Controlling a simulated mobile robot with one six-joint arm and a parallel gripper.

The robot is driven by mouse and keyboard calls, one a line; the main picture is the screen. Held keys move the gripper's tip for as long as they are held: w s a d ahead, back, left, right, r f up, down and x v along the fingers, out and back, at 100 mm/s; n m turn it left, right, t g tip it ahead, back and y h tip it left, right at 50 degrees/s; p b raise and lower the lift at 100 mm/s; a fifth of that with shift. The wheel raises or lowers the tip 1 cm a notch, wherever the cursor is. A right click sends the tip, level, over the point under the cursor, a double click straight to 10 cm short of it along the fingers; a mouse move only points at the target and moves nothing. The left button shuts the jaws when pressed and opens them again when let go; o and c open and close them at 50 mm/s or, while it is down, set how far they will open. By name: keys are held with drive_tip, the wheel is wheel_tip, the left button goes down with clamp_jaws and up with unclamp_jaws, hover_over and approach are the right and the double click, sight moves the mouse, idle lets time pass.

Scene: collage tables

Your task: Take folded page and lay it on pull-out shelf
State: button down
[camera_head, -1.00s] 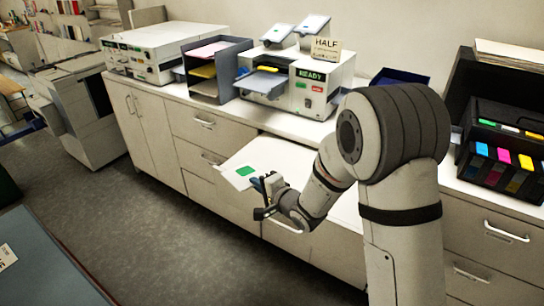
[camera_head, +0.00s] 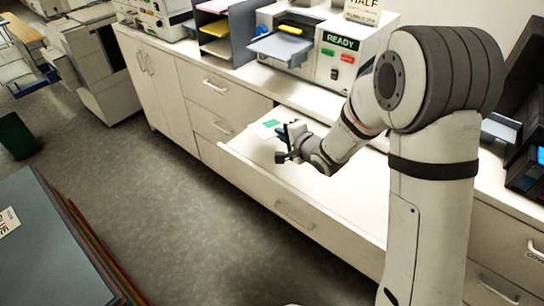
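The folded page (camera_head: 261,131) is white with a green patch and shows at the back left of the pull-out shelf. My gripper (camera_head: 285,142) appears shut on its near right edge; the fingertips are small and partly hidden. The pull-out shelf (camera_head: 345,200) is a wide white surface drawn out of the cabinet front. The page is over its back left part, close to the cabinet. I cannot tell whether the page touches the shelf. My arm hides part of the shelf's right side.
A machine marked READY (camera_head: 340,62) and a grey tray rack (camera_head: 233,43) stand on the counter behind. A table with a grey-blue top (camera_head: 55,245) is at the lower left. Grey floor (camera_head: 160,200) lies open between it and the cabinets.

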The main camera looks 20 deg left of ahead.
drive_tip(key=f+b, duration=0.4)
drive_tip(key=f, duration=0.1)
drive_tip(key=f+b, duration=0.2)
drive_tip(key=f, duration=0.1)
drive_tip(key=shift+s+a+f, duration=0.1)
drive_tip(key=shift+s+f, duration=0.1)
drive_tip(key=shift+s, duration=0.1)
drive_tip(key=c, duration=1.8)
unclamp_jaws()
drive_tip(key=shift+p+v, duration=1.15)
drive_tip(key=shift+v, duration=2.85)
